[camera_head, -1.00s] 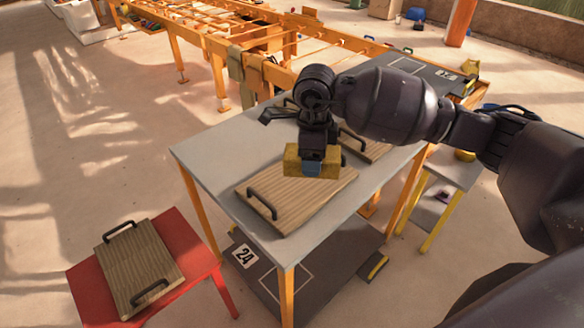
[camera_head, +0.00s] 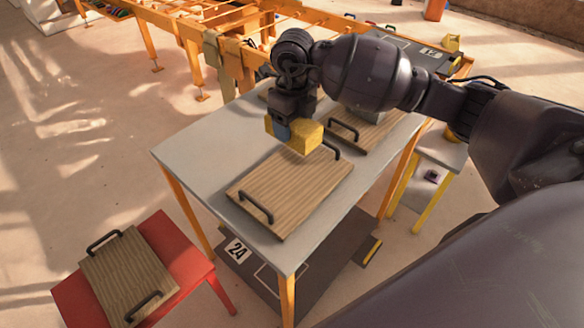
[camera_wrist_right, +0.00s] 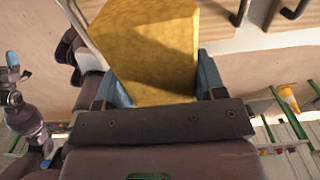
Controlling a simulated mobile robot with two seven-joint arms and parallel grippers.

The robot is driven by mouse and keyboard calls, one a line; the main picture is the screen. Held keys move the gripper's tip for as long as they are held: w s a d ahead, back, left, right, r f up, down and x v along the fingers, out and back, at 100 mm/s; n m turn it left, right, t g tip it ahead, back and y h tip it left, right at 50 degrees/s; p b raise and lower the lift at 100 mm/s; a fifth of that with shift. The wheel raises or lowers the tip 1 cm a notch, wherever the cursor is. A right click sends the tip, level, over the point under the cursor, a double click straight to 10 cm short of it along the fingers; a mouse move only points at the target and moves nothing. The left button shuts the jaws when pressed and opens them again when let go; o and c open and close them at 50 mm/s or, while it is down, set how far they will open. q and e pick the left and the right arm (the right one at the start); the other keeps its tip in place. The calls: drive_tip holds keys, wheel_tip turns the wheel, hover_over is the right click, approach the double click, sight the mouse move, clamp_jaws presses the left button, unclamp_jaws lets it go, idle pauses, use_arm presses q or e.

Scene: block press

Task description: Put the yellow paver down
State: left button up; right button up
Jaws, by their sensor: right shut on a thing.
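The yellow paver (camera_head: 302,137) is held in my right gripper (camera_head: 290,130), above the far edge of a wooden board with black handles (camera_head: 290,190) on the grey table. The right wrist view shows the paver (camera_wrist_right: 148,45) filling the space between the blue fingertips, with a finger on each side. In the head view the gripper points down and the paver looks slightly turned. I cannot tell how large the gap under the paver is. My left gripper is not in the head view.
A second handled board (camera_head: 362,130) lies beside the first on the grey table (camera_head: 185,150). Another handled board (camera_head: 128,275) rests on a red stool (camera_head: 190,250) at lower left. An orange frame (camera_head: 190,30) stands behind. Bare tabletop shows at the left.

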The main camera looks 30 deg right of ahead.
sight(293, 178)
wheel_tip(293, 178, down, 14)
drive_tip(key=shift+w+b, duration=0.1)
drive_tip(key=shift+b, duration=0.55)
drive_tip(key=o, duration=1.5)
drive_tip(key=shift+f, duration=0.2)
wheel_tip(293, 178, up, 12)
drive_tip(key=shift+r+p, duration=0.15)
drive_tip(key=shift+p, duration=0.4)
